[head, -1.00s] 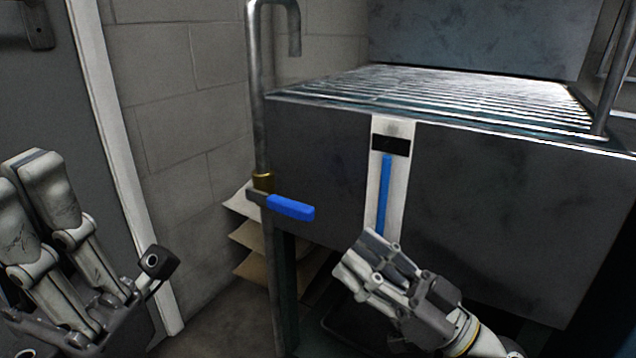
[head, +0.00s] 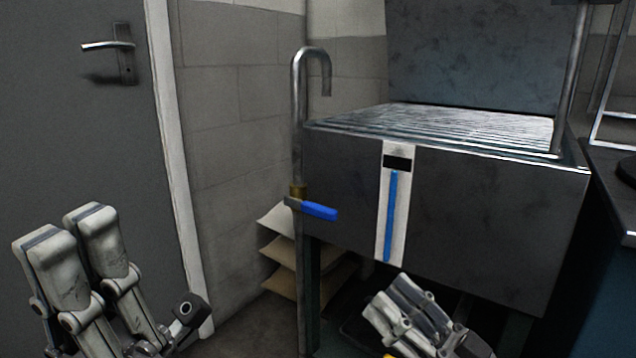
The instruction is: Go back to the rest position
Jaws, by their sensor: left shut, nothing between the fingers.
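My left gripper (head: 72,232) is at the lower left, pointing up in front of the grey door. Its two pale fingers are close together with nothing between them.
A pipe (head: 299,130) with a blue valve handle (head: 320,211) stands at the machine's left corner. Paper sacks (head: 285,250) are stacked behind it. A grey door (head: 70,130) with a lever handle (head: 105,45) is at the left. A dark worktop (head: 610,180) is at the right edge.

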